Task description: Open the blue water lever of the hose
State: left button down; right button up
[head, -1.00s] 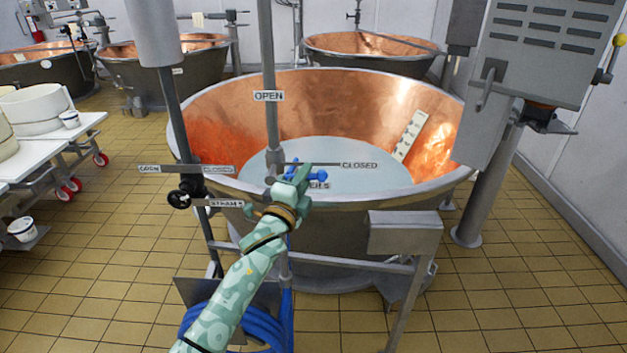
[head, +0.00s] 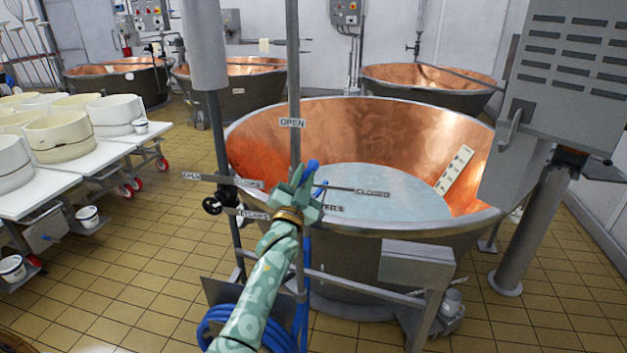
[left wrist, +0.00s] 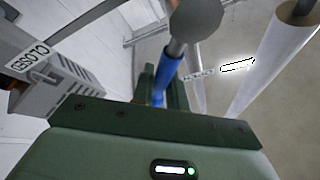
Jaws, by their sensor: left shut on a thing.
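The blue water lever (head: 312,168) is on the pipe in front of the big copper vat. It now points upward, toward the OPEN sign (head: 292,122) and away from the CLOSED sign (head: 373,193) on the right. My left gripper (head: 306,188) is shut on the lever. The left wrist view shows the blue lever (left wrist: 168,70) between the fingers, which hide part of it. The blue hose (head: 222,318) hangs coiled below, partly behind my left arm. My right gripper is not in view.
The vat (head: 468,222) stands close behind the lever. A black steam valve knob (head: 212,205) is just left of my gripper. A grey box (head: 415,263) is at the right. A white table (head: 95,165) with tubs stands left; tiled floor lies between.

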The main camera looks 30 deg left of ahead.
pick_arm(q)
jog(key=n, duration=0.1)
jog(key=a+r+n+y+p, duration=0.1)
jog(key=n, duration=0.1)
jog(key=shift+s+g+y, duration=0.2)
jog(key=shift+g+y, duration=0.1)
jog(key=n, duration=0.1)
jog(key=a+n+y+p, duration=0.1)
jog(key=shift+s+r+n, duration=0.15)
jog(key=shift+n, duration=0.15)
jog(key=n+y, duration=0.1)
jog(key=a+n+g+p, duration=0.1)
jog(key=n, duration=0.1)
jog(key=shift+s+a+y, duration=0.1)
jog(key=shift+s+y, duration=0.1)
jog(key=shift+y, duration=0.2)
jog(key=shift+s+a+n+g+y+p, duration=0.1)
jog(key=shift+a+n+g+y+p, duration=0.45)
jog(key=shift+n, duration=0.35)
jog(key=shift+d, duration=0.1)
jog(key=c, duration=1.4)
grip_release()
